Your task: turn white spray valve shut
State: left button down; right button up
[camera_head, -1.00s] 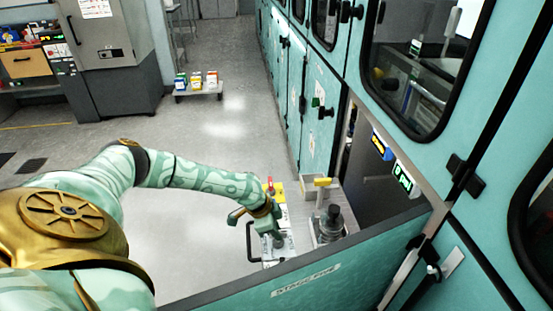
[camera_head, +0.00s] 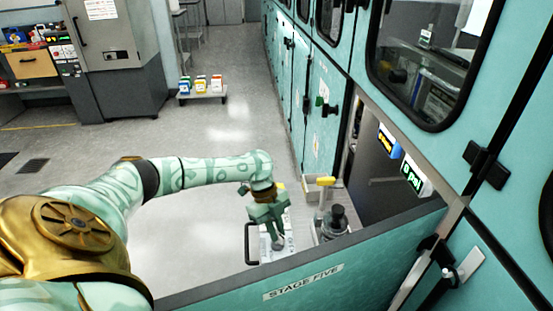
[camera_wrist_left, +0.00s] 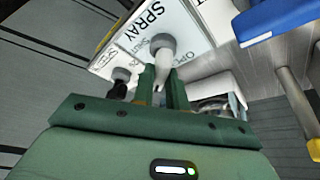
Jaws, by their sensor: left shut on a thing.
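The white spray valve (camera_wrist_left: 162,55) shows in the left wrist view, its pale lever between my fingers and its grey round end in front of a white plate (camera_wrist_left: 150,22) lettered SPRAY. My left gripper (camera_wrist_left: 162,92) is shut on this lever. In the head view my left gripper (camera_head: 270,212) is over the white-labelled valve panel (camera_head: 285,245), behind the teal barrier. There the gripper and wrist hide the white valve. My right gripper is in neither view.
A black-handled valve (camera_wrist_left: 119,84) is close beside the gripper. A blue handle (camera_wrist_left: 275,22) and a yellow-ended lever (camera_wrist_left: 313,148) are to the right. The teal STAGE FIVE barrier (camera_head: 365,255) stands in front; teal cabinets (camera_head: 320,110) line the right. Open floor lies left.

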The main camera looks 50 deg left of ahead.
pick_arm(q)
jog(key=m+g, duration=0.1)
jog(key=m, duration=0.2)
jog(key=shift+w+d+m, duration=0.1)
jog(key=shift+m, duration=0.2)
jog(key=shift+m+g+y, duration=0.5)
jog(key=shift+m+g, duration=0.2)
jog(key=shift+m, duration=0.9)
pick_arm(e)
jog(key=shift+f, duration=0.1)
pick_arm(q)
jog(key=c, duration=1.4)
grip_release()
jog(key=shift+w+r, duration=0.1)
